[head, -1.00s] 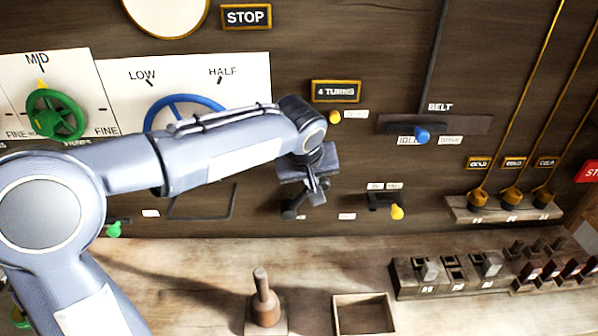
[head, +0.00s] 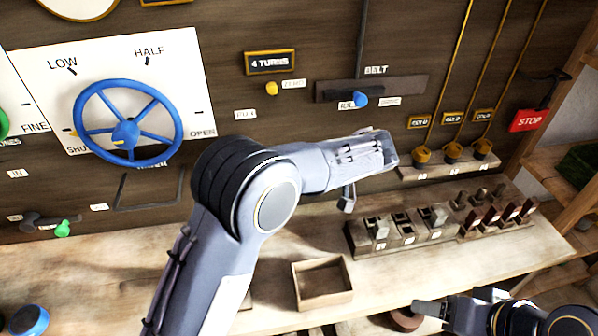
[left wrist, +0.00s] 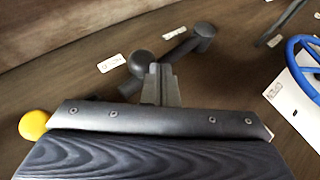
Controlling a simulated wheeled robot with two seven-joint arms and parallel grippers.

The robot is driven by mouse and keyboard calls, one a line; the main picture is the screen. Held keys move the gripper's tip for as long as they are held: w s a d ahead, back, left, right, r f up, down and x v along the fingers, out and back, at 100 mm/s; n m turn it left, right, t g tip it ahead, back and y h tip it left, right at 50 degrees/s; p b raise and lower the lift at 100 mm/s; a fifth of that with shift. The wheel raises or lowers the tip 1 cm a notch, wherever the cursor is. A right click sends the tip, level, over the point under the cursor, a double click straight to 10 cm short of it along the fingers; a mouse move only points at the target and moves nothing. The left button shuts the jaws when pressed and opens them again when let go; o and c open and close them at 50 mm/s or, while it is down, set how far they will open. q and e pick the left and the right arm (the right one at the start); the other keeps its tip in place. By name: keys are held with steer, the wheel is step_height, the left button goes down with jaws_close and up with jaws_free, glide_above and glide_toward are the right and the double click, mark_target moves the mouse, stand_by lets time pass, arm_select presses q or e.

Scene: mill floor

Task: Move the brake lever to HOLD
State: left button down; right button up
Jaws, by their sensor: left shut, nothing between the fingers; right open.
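In the left wrist view, a dark lever (left wrist: 176,50) with a round black knob (left wrist: 141,63) stands out from the wooden panel, slanting between its hub and the knob. Small pale labels sit by it, too unclear to read. My left gripper (left wrist: 160,85) is shut and empty, its fingertips close beside the knob; I cannot tell if they touch. My right gripper (head: 430,308) is open at the lower right, away from the panel.
A blue handwheel (head: 126,122) is on the panel left of my left arm. A yellow knob (left wrist: 33,124) lies near the left gripper. The belt lever's blue knob (head: 361,99) is above. An open wooden box (head: 322,303) and block rack (head: 360,240) occupy the bench.

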arm_select(q)
steer(key=shift+d+f+b, duration=0.15)
steer(key=shift+f+b, duration=0.15)
steer(key=shift+f, duration=0.3)
steer(key=shift+d+f+b, duration=0.15)
steer(key=shift+f+b, duration=0.1)
steer(key=shift+f, duration=0.35)
arm_select(e)
steer(key=shift+d+f, duration=0.25)
steer(key=shift+f, duration=0.5)
